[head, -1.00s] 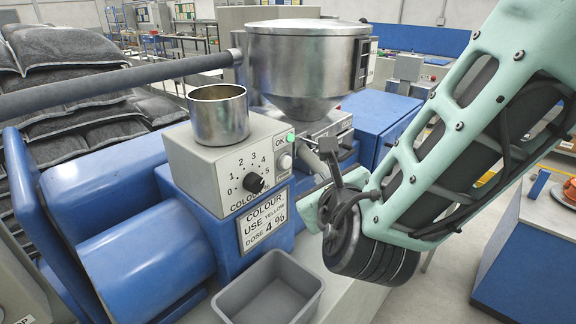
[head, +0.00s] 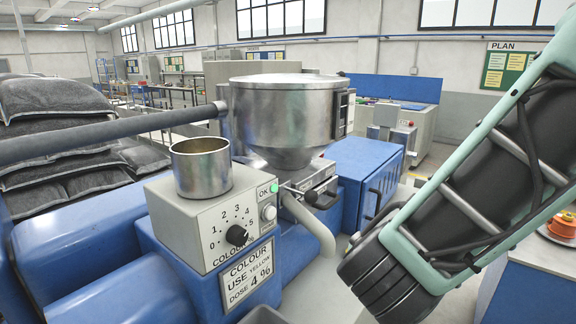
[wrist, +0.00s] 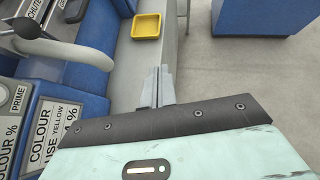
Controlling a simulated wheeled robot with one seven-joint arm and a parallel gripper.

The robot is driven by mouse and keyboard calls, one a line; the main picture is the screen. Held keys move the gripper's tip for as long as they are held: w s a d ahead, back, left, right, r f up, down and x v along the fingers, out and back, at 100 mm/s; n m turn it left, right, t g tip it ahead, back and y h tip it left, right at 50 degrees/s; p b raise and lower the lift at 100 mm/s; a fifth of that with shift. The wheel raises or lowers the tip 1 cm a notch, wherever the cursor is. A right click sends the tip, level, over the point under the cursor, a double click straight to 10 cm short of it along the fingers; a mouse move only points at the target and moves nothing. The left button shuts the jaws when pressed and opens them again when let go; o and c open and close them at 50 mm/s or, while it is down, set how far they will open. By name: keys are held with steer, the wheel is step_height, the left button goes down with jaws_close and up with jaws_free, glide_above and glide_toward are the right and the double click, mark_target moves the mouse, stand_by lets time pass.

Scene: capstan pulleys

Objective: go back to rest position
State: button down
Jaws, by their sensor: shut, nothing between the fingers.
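My gripper (wrist: 158,87) shows in the wrist view with its two grey fingers together and nothing between them. It is in open air above the pale floor and ledge, beside the blue machine. In the head view only my pale green arm shows at the right; the gripper itself is out of that picture. The colour dosing unit (head: 190,219) stands left of my arm, with a black dial (head: 237,235) and a lit green light (head: 274,188). Its sign (head: 247,277) reads colour, use yellow, dose 4 %.
A metal cup (head: 202,167) stands on the unit, with a large steel hopper (head: 290,110) behind it. A yellow tray (wrist: 146,25) sits at the top of the wrist view. A blue cabinet (head: 365,175) stands left of my arm. Grey floor is clear at the wrist view's right.

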steer(key=s+d+f+m+g, duration=0.35)
steer(key=s+m+g, duration=0.25)
steer(key=s+m, duration=0.55)
steer(key=s+a+m+g+y+b, duration=0.1)
steer(key=s+a+m+g+y, duration=0.2)
steer(key=m, duration=0.9)
steer(key=s+a+y, duration=0.2)
steer(key=s, duration=0.1)
steer(key=shift+a+g, duration=0.15)
steer(key=shift+g, duration=0.15)
